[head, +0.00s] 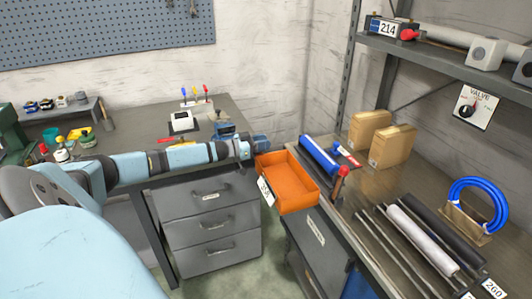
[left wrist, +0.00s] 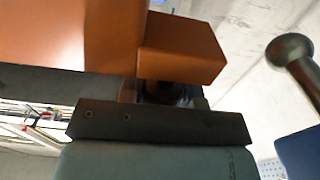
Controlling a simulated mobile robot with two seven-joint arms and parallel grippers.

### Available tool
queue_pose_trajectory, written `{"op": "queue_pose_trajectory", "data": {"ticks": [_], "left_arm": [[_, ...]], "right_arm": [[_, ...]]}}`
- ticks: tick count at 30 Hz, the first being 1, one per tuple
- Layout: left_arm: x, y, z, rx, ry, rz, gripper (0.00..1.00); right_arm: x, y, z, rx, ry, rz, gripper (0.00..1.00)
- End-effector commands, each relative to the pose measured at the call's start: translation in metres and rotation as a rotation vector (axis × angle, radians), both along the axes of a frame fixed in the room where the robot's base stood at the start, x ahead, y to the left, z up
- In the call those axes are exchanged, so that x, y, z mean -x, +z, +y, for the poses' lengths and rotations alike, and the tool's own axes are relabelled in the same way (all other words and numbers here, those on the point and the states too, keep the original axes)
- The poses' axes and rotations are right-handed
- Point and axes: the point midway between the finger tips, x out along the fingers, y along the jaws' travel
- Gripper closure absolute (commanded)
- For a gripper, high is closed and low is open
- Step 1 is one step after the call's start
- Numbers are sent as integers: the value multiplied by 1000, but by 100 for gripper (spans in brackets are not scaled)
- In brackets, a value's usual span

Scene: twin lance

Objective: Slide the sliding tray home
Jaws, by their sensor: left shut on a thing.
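The sliding tray (head: 288,182) is orange, open-topped and empty, with a white label on its near left side. It juts out from the left edge of the right-hand bench, over the gap between the two benches. My left gripper (head: 259,145) is at the tray's far left corner, shut on part of it. In the left wrist view, orange surfaces of the tray (left wrist: 185,48) fill the upper left, right against the gripper. The exact grip is hidden there. My right gripper is not in view.
Tan boxes (head: 391,146) stand behind. Grey drawers (head: 212,222) are under the left bench. Rods (head: 428,237) lie at the right bench's front.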

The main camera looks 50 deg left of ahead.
Motion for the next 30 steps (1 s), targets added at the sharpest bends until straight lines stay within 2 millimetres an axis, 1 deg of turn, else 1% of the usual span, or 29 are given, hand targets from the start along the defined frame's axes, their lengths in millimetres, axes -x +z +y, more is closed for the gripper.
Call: {"op": "queue_pose_trajectory", "data": {"ticks": [3, 12, 13, 14, 15, 16, 25, 28, 30], "left_arm": [[-2, 1, 5, -1, 4, 0, 100], [-2, 3, 7, -3, 8, -1, 100], [-2, 3, 7, -3, 8, -1, 64], [-2, 3, 7, -2, 8, -2, 58], [-2, 3, 7, -2, 8, -2, 48], [-2, 3, 7, -2, 7, -2, 43], [-1, 0, 5, -1, 3, 1, 43], [5, -1, 7, -1, 3, 3, 43], [12, -1, 9, 0, 3, 3, 43]], "right_arm": [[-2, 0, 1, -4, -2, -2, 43], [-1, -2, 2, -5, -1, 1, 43], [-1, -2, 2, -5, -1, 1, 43], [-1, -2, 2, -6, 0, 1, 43], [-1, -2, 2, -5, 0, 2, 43], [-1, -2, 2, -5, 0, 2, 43], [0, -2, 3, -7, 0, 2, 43], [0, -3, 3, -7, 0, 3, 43], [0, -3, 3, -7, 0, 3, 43]]}}
